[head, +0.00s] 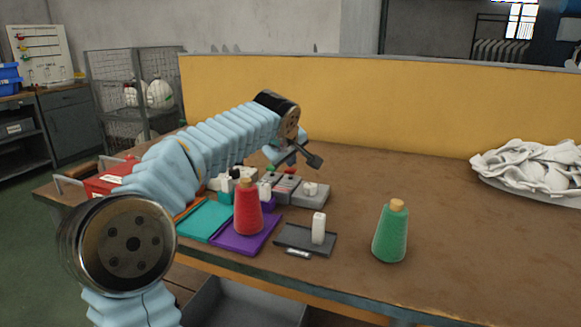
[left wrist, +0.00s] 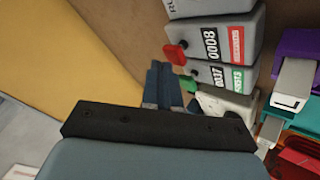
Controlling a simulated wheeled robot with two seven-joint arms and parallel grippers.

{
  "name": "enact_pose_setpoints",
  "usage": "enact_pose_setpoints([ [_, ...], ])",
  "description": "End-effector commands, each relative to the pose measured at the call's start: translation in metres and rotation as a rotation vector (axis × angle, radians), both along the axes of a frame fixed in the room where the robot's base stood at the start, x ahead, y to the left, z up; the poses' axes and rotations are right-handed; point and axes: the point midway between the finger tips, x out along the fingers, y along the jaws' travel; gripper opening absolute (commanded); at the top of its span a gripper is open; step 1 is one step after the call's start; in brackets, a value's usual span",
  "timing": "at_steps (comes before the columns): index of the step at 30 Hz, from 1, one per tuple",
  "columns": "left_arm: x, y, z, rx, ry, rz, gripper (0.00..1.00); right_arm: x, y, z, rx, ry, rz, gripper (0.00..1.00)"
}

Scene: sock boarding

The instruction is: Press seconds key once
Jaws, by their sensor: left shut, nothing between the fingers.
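In the left wrist view a grey counter (left wrist: 214,41) reads 0008 and has a red label that looks like "seconds". Its red key (left wrist: 175,52) sticks out on the side toward my gripper. Beside it is a similar counter (left wrist: 222,76) reading about 0037, with a green label and a green key (left wrist: 187,84). My left gripper (left wrist: 163,76) is shut and empty, its fingertips close to both keys, with no clear contact. In the head view my left gripper (head: 314,159) hangs above and behind the counters (head: 285,188). My right gripper is not in view.
A red yarn cone (head: 247,207) stands on a purple mat (head: 232,242) in front of the counters. A dark tray (head: 292,240) holds a white block. A green cone (head: 391,233) stands to the right. White socks (head: 530,163) are heaped far right. A yellow panel (head: 400,110) backs the table.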

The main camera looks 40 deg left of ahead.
Motion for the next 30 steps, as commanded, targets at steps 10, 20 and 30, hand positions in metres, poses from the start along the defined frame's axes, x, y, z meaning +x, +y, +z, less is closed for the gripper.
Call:
enact_pose_setpoints([
  [10, 0.000, 0.000, 0.010, 0.000, -0.001, -0.001, 0.00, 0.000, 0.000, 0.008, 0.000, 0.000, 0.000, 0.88],
  [20, 0.001, -0.001, 0.030, 0.000, -0.002, -0.002, 0.00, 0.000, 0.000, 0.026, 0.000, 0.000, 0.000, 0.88],
  [30, 0.001, 0.000, 0.057, 0.000, -0.002, -0.002, 0.00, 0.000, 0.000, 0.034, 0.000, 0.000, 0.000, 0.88],
])
